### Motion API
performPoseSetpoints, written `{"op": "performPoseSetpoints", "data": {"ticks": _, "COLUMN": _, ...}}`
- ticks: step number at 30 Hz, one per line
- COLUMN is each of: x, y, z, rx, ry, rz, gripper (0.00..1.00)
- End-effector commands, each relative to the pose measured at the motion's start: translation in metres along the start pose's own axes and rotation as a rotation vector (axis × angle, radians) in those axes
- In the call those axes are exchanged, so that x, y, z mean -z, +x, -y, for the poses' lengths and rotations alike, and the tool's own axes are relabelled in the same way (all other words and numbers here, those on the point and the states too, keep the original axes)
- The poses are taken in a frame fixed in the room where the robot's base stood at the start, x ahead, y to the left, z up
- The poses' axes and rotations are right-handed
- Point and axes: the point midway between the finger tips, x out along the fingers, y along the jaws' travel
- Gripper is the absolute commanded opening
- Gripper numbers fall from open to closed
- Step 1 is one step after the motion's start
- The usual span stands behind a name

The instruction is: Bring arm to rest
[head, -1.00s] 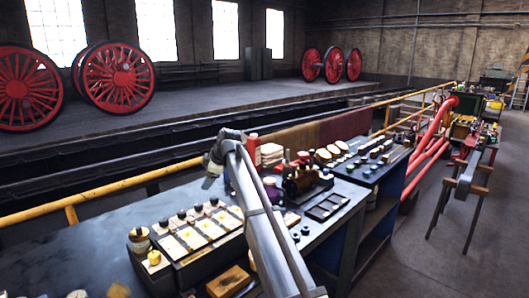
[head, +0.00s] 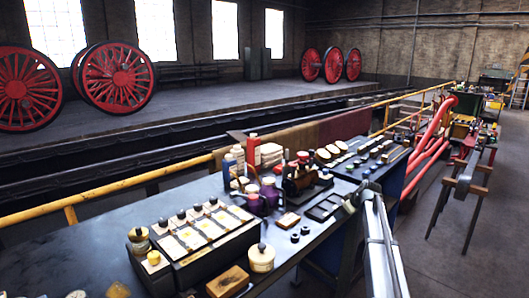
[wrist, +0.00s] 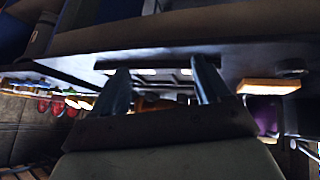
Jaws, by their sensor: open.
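My arm (head: 378,240) rises from the lower right of the head view, at the front edge of the workbench (head: 85,245). Its upper end is near the dark flat trays on the bench. My gripper (wrist: 160,82) shows in the wrist view with its two fingers apart and nothing between them. In the head view I cannot make out its fingers. The wrist picture is dark, with the bench edge and bench items beyond the fingers.
The bench holds a long box with white-topped compartments (head: 190,240), a round cream jar (head: 261,258), a wooden block (head: 228,281), purple jugs (head: 269,192) and a small brown engine part (head: 300,178). A yellow rail (head: 130,190) runs behind. Open floor (head: 440,245) lies right.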

Motion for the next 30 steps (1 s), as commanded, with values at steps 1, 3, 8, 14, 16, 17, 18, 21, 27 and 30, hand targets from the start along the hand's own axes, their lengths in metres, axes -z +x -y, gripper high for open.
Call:
{"op": "performPoseSetpoints", "data": {"ticks": 1, "x": -0.032, "y": 0.0, "z": -0.015, "rx": -0.018, "ry": 0.065, "rz": 0.015, "gripper": 0.76}}
{"op": "performPoseSetpoints", "data": {"ticks": 3, "x": -0.071, "y": 0.0, "z": -0.033, "rx": -0.043, "ry": 0.156, "rz": 0.032, "gripper": 0.76}}
{"op": "performPoseSetpoints", "data": {"ticks": 8, "x": -0.162, "y": -0.004, "z": -0.067, "rx": -0.1, "ry": 0.364, "rz": 0.065, "gripper": 0.76}}
{"op": "performPoseSetpoints", "data": {"ticks": 14, "x": -0.267, "y": -0.009, "z": -0.087, "rx": -0.161, "ry": 0.601, "rz": 0.102, "gripper": 0.76}}
{"op": "performPoseSetpoints", "data": {"ticks": 16, "x": -0.299, "y": -0.007, "z": -0.084, "rx": -0.173, "ry": 0.673, "rz": 0.118, "gripper": 0.76}}
{"op": "performPoseSetpoints", "data": {"ticks": 17, "x": -0.312, "y": -0.005, "z": -0.081, "rx": -0.176, "ry": 0.703, "rz": 0.126, "gripper": 0.76}}
{"op": "performPoseSetpoints", "data": {"ticks": 18, "x": -0.327, "y": -0.001, "z": -0.075, "rx": -0.178, "ry": 0.736, "rz": 0.137, "gripper": 0.76}}
{"op": "performPoseSetpoints", "data": {"ticks": 21, "x": -0.355, "y": 0.011, "z": -0.052, "rx": -0.169, "ry": 0.799, "rz": 0.167, "gripper": 0.76}}
{"op": "performPoseSetpoints", "data": {"ticks": 27, "x": -0.389, "y": 0.049, "z": 0.022, "rx": -0.111, "ry": 0.869, "rz": 0.256, "gripper": 0.76}}
{"op": "performPoseSetpoints", "data": {"ticks": 30, "x": -0.4, "y": 0.07, "z": 0.072, "rx": -0.069, "ry": 0.88, "rz": 0.313, "gripper": 0.76}}
